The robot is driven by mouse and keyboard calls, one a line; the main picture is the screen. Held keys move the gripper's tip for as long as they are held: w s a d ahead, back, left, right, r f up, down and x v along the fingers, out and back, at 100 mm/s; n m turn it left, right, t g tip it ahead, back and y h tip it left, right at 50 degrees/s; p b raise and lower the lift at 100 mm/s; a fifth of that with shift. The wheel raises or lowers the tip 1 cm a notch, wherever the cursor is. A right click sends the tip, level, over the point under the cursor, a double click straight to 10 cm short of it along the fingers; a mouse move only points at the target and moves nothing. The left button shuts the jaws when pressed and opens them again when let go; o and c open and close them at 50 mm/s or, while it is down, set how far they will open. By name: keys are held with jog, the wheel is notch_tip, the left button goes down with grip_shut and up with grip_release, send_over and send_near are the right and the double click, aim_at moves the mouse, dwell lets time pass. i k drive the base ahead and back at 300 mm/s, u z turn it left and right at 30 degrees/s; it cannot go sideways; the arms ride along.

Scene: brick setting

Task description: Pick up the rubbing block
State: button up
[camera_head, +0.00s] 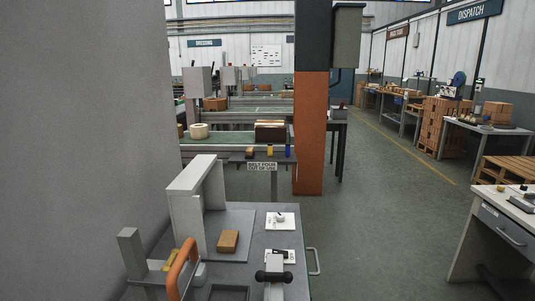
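No piece is plainly marked as the rubbing block. On the grey workbench (291,232) in front, a small pale piece (280,218) lies on a white card at the back right. A dark piece (284,254) lies on a second white card nearer, partly hidden. An orange-brown block (228,241) lies flat on a grey plate, left of the cards. I cannot tell which is the rubbing block. I make out no gripper fingers.
A tall pale upright (187,220) and an orange handle (182,268) stand at the bench's left. A grey fixture with black knobs (275,277) stands at the front. An orange pillar (310,135) rises behind. Open floor (380,240) lies right of the bench.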

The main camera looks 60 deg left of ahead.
aim_at(250, 153)
jog(key=i, duration=2.15)
jog(key=u, duration=1.4)
jog(key=i, duration=2.15)
jog(key=u, duration=1.8)
